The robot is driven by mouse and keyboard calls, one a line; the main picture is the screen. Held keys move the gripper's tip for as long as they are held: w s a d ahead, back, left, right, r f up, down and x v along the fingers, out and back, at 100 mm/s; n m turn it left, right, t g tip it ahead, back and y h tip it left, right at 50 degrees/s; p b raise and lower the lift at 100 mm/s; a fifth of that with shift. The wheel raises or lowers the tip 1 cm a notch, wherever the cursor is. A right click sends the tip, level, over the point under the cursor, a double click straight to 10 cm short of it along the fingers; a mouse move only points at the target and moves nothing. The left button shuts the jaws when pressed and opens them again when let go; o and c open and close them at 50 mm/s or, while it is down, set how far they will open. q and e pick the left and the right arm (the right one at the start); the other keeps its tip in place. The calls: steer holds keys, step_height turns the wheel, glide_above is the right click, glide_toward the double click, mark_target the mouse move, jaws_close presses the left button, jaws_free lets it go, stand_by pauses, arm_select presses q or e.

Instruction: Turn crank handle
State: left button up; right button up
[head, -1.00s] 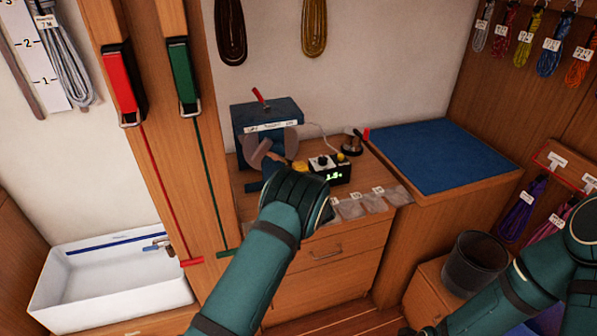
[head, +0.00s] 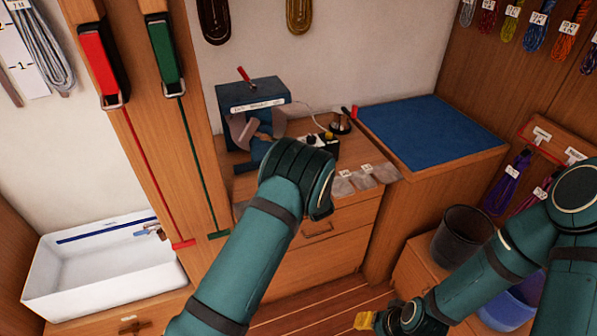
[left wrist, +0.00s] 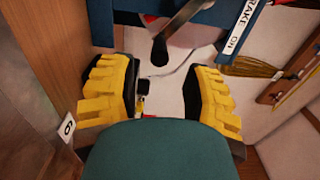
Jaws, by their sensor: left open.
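A blue box-shaped machine (head: 253,97) with a red lever on top stands on the wooden cabinet. In the left wrist view its blue body (left wrist: 180,15) is at the top, beside a label reading "BRAKE ON". A dark arm with a rounded end (left wrist: 159,50), apparently the crank handle, hangs down there. My left gripper (left wrist: 158,92) is open, its yellow fingers spread either side of and below that end, with no visible contact. In the head view my left wrist hides its fingers. My right gripper (head: 366,320) is low at the bottom, mostly hidden.
A black device (head: 322,147) with yellow knobs and several clear bags (head: 366,178) share the cabinet top. A blue mat (head: 432,130) lies to the right. A white sink (head: 100,270) is at lower left, a dark bin (head: 460,235) at lower right.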

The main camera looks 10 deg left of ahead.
arm_select(q)
steer(key=v, duration=0.5)
steer(key=shift+s+d, duration=0.15)
steer(key=shift+s, duration=0.15)
